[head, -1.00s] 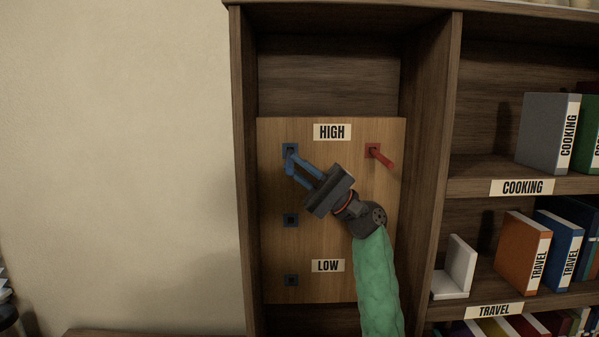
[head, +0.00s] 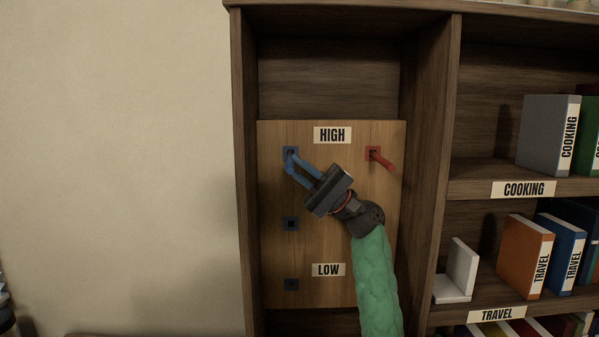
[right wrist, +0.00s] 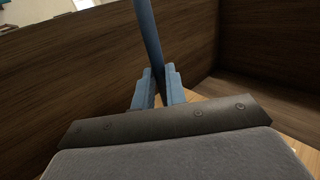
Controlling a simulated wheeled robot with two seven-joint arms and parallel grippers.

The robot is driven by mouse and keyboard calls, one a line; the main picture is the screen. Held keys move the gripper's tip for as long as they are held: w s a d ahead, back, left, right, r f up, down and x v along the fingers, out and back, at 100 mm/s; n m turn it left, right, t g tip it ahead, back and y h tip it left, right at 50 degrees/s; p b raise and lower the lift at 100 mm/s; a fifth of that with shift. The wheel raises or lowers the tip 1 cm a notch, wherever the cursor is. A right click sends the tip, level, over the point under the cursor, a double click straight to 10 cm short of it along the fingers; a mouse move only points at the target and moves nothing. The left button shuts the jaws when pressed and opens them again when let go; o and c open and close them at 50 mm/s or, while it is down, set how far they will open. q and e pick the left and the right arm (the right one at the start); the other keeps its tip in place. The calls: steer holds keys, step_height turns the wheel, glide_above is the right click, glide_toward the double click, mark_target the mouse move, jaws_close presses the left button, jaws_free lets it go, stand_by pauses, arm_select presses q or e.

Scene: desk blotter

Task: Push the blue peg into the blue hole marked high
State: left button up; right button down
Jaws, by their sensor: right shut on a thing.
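A wooden board (head: 345,230) has a blue-framed hole (head: 284,153) at its upper left, beside the HIGH label (head: 332,135). My right gripper (head: 293,160) is at this hole, its blue fingers reaching up and left. It is shut on the blue peg (right wrist: 149,35), a rod that runs up from between the fingertips (right wrist: 158,78) in the right wrist view. In the head view the fingers largely hide the peg. I cannot tell how far it is inside the hole. My left gripper is out of view.
A red peg (head: 384,162) sticks out of the board's red-framed hole at upper right. Shelf side walls (head: 422,190) flank the board. Books (head: 524,255) stand on the right.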

steer(key=shift+w+b, duration=0.95)
steer(key=shift+w, duration=0.8)
steer(key=c, duration=1.3)
jaws_free()
steer(key=shift+c, duration=0.2)
steer(key=b+v, duration=0.2)
steer(key=v, duration=0.6)
steer(key=shift+b, duration=0.35)
